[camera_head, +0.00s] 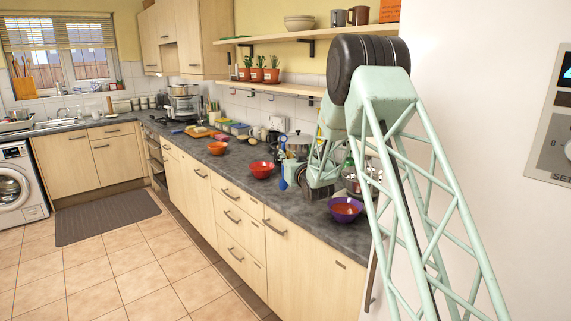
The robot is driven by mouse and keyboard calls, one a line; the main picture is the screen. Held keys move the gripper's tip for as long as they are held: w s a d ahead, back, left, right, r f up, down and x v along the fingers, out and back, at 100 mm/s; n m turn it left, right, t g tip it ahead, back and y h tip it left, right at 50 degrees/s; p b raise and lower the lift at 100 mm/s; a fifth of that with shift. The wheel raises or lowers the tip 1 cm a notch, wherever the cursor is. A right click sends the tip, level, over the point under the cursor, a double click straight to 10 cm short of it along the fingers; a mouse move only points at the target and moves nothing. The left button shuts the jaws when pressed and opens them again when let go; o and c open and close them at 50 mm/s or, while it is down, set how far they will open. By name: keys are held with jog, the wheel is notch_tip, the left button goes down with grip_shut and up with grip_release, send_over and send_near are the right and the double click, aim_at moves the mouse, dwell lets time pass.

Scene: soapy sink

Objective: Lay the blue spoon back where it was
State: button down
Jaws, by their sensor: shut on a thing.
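The blue spoon (283,178) shows as a small upright blue shape above the front part of the grey counter, left of my arm's end. My gripper (287,177) is small and partly hidden by my wrist, and it is shut on the blue spoon. A red bowl (262,170) stands on the counter just left of the spoon. Whether the spoon's lower end touches the counter I cannot tell.
A purple bowl (346,208) stands near the front edge, right of my gripper. An orange bowl (217,148) is farther left. Bare counter (240,161) shows between the bowls. A shelf with potted plants (271,76) hangs above.

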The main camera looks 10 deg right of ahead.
jog(key=shift+f+b, duration=0.3)
jog(key=shift+f, duration=1.55)
jog(key=c, duration=2.7)
grip_release()
jog(key=shift+r, duration=0.25)
jog(key=s, duration=0.4)
jog(key=s+d, duration=0.1)
jog(key=s, duration=0.3)
jog(key=s+p, duration=0.1)
jog(key=s, duration=0.3)
jog(key=shift+d, duration=0.2)
jog(key=shift+r, duration=0.1)
